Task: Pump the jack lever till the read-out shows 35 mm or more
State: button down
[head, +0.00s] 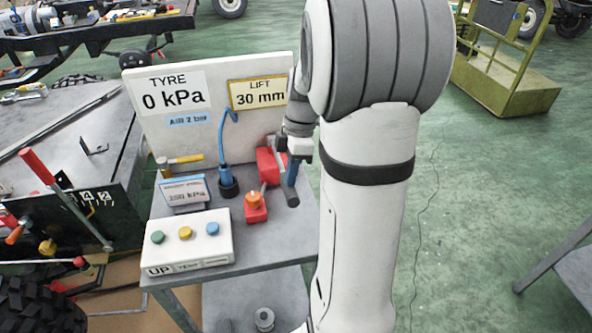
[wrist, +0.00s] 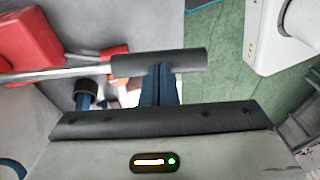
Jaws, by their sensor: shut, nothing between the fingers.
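The LIFT read-out (head: 259,97) on the white board shows 30 mm. The red jack (head: 268,163) stands on the grey bench; part of it also shows at the upper left of the wrist view (wrist: 30,45). Its lever is a silver rod (wrist: 60,72) with a black grip (wrist: 185,62), which lies across the wrist view. My gripper (wrist: 158,70) is shut and empty, its blue fingertips right at the black grip. Whether they touch it I cannot tell. In the head view my gripper (head: 292,176) is at the bench's right side, partly hidden by my arm.
A white box (head: 188,243) with three buttons sits at the bench front, by a small 250 kPa sign (head: 186,193). A red and orange part (head: 256,208) and a blue hose (head: 229,180) stand near the jack. Green floor (head: 470,200) is open on the right.

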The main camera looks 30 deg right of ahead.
jog(key=f+t+b, duration=0.1)
jog(key=f+b, duration=0.2)
jog(key=b, duration=0.1)
jog(key=s+f+t+b, duration=0.1)
jog(key=f+b, duration=0.3)
jog(key=b, duration=0.1)
jog(key=s+f+t+h+b, duration=0.1)
jog(key=f+b, duration=0.3)
jog(key=shift+a+f+t+b, duration=0.15)
jog(key=shift+a+t+b, duration=0.15)
jog(key=shift+b, duration=0.1)
jog(key=shift+s+f, duration=0.2)
jog(key=shift+r, duration=0.25)
jog(key=p+v, duration=0.3)
jog(key=v, duration=1.1)
jog(key=shift+r+p, duration=0.4)
jog(key=shift+s+a, duration=0.1)
dwell(0.7)
